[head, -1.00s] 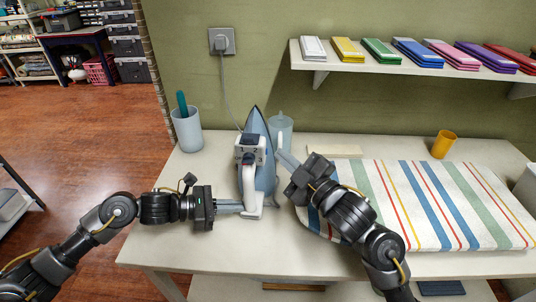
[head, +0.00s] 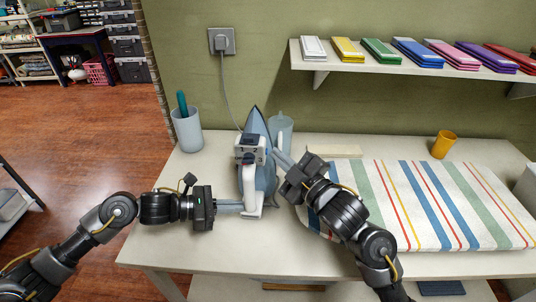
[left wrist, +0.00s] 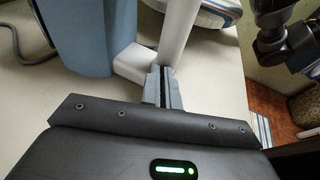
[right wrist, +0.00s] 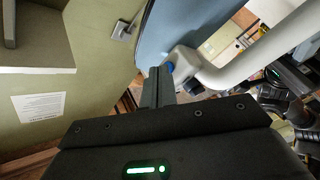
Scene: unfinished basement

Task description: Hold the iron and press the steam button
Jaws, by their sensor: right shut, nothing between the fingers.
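The iron (head: 257,185) stands upright on the table, with a blue body, white handle and a control block marked 1 and 2. My left gripper (head: 241,206) is at the lower end of the white handle. In the left wrist view its fingers (left wrist: 164,75) are a narrow gap apart at the handle (left wrist: 178,38); the exact contact is partly hidden. My right gripper (head: 278,154) is shut and empty at the iron's upper right side. In the right wrist view its fingertips (right wrist: 158,72) are beside a small blue button (right wrist: 169,67); I cannot tell whether they touch.
A cup with a teal item (head: 187,130) stands left of the iron, and a translucent container (head: 283,128) behind it. A striped ironing pad (head: 420,205) covers the right side of the table. A yellow cup (head: 444,145) stands behind the pad. The front left tabletop is clear.

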